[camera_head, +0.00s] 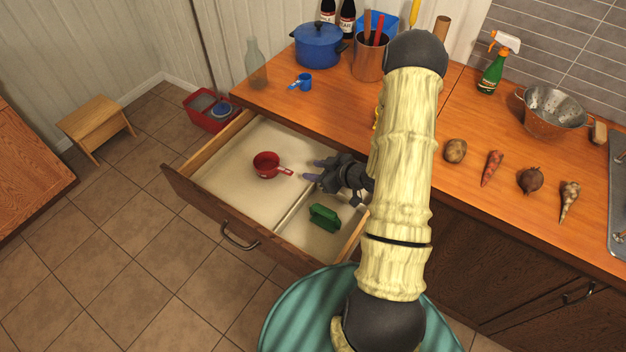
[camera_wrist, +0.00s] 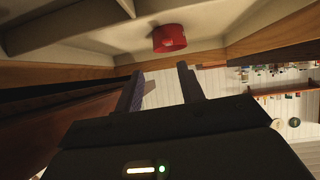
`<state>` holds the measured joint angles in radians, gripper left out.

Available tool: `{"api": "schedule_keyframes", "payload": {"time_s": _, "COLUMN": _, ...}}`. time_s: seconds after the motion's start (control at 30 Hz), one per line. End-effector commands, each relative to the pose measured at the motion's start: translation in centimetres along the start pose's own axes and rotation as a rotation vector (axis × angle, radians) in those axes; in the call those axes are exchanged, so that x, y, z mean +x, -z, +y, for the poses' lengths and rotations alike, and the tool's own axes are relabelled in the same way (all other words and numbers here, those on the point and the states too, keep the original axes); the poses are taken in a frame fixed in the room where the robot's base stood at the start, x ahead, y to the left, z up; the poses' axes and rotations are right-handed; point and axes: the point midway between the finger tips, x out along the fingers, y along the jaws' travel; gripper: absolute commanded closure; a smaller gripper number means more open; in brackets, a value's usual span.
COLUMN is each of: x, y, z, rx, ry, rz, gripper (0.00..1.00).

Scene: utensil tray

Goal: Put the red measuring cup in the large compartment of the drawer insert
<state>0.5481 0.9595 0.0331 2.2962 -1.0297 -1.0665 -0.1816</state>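The red measuring cup (camera_head: 266,165) sits inside the open drawer, in the large left compartment of the cream drawer insert (camera_head: 235,190). Its handle points right, toward my gripper (camera_head: 312,170). In the wrist view the red cup (camera_wrist: 169,38) lies beyond the fingertips. My gripper (camera_wrist: 160,75) is open, with clear space between its two fingers and nothing held. It is over the drawer, to the right of the cup and apart from it. A green object (camera_head: 324,217) lies in the smaller right compartment, across the divider (camera_head: 292,208).
The wooden drawer front (camera_head: 215,215) and its side walls border the insert. On the counter stand a blue pot (camera_head: 318,46), a blue measuring cup (camera_head: 301,82), a glass bottle (camera_head: 255,64) and a utensil pot (camera_head: 368,60). The large compartment is otherwise clear.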

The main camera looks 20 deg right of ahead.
Motion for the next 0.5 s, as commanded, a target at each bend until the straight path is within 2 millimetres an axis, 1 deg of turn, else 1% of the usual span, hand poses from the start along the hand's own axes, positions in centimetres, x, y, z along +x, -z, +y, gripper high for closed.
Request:
{"api": "schedule_keyframes", "payload": {"time_s": 0.03, "x": -0.2, "y": 1.1, "z": 0.3, "rx": -0.017, "ry": -0.023, "rz": -0.053, "gripper": 0.61}}
{"api": "schedule_keyframes", "payload": {"time_s": 0.17, "x": -1.3, "y": 3.0, "z": 0.8, "rx": -0.013, "ry": -0.105, "rz": -0.215, "gripper": 0.61}}
{"api": "schedule_keyframes", "payload": {"time_s": 0.27, "x": -2.7, "y": 4.5, "z": 0.6, "rx": 0.012, "ry": -0.171, "rz": -0.326, "gripper": 0.61}}
{"api": "schedule_keyframes", "payload": {"time_s": 0.37, "x": -4.5, "y": 6.1, "z": -0.1, "rx": 0.055, "ry": -0.233, "rz": -0.424, "gripper": 0.61}}
{"api": "schedule_keyframes", "payload": {"time_s": 0.47, "x": -6.7, "y": 7.5, "z": -1.5, "rx": 0.117, "ry": -0.286, "rz": -0.510, "gripper": 0.61}}
{"api": "schedule_keyframes", "payload": {"time_s": 0.5, "x": -7.6, "y": 8.0, "z": -2.3, "rx": 0.146, "ry": -0.304, "rz": -0.541, "gripper": 0.61}}
